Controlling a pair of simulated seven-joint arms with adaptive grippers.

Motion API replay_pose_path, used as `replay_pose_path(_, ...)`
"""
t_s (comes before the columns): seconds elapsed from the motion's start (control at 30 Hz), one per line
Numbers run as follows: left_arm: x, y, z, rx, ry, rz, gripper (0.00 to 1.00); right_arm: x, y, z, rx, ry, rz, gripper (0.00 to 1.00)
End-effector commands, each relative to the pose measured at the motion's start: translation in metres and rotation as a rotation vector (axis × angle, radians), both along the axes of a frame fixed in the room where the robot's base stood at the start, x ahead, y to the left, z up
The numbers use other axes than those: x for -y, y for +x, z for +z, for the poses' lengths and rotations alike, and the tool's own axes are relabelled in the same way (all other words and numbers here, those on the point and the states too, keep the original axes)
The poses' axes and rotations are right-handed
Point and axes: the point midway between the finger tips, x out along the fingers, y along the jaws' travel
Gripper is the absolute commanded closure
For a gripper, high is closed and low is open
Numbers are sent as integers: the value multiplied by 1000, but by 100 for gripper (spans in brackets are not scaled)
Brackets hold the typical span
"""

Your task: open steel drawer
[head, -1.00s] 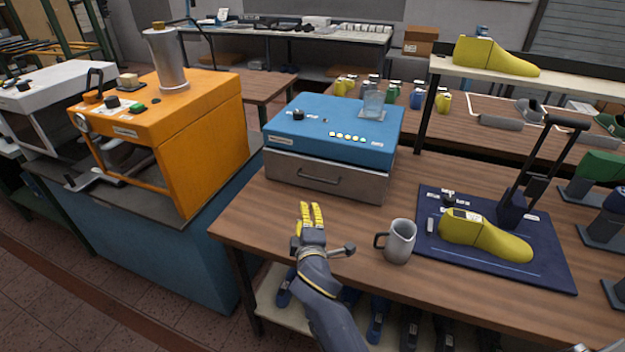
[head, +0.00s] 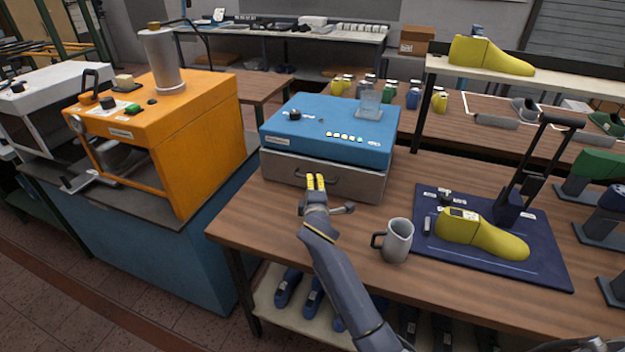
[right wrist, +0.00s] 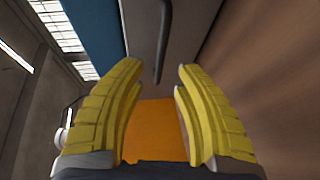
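The steel drawer (head: 362,186) is the grey front under a blue box (head: 330,125) on the wooden table, and it looks closed. Its bar handle (head: 332,181) is partly hidden behind my right gripper (head: 316,180), which is in front of the drawer. In the right wrist view, the yellow fingers of the right gripper (right wrist: 160,70) are open. The dark handle (right wrist: 161,42) lies ahead, lined up with the gap between the fingertips. I cannot tell whether the tips reach around it. My left gripper is in neither view.
A grey metal mug (head: 396,241) stands right of my right forearm. Further right, a yellow shoe last (head: 484,238) lies on a dark blue mat (head: 530,268) beside a black lever stand. An orange machine (head: 205,135) stands left. The table (head: 260,215) left of my gripper is clear.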

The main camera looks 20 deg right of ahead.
Motion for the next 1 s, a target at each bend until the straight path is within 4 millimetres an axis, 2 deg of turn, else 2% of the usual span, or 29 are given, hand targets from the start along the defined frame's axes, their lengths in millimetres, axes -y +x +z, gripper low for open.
replay_pose_path(0.2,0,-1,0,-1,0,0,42,8,31,-6,0,-1,0,68)
replay_pose_path(0.4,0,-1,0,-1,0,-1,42,11,47,-9,1,-1,0,68)
replay_pose_path(0.93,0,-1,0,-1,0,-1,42,13,54,-11,0,0,1,67)
replay_pose_path(1.0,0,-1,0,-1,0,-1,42,13,54,-11,0,0,0,75)
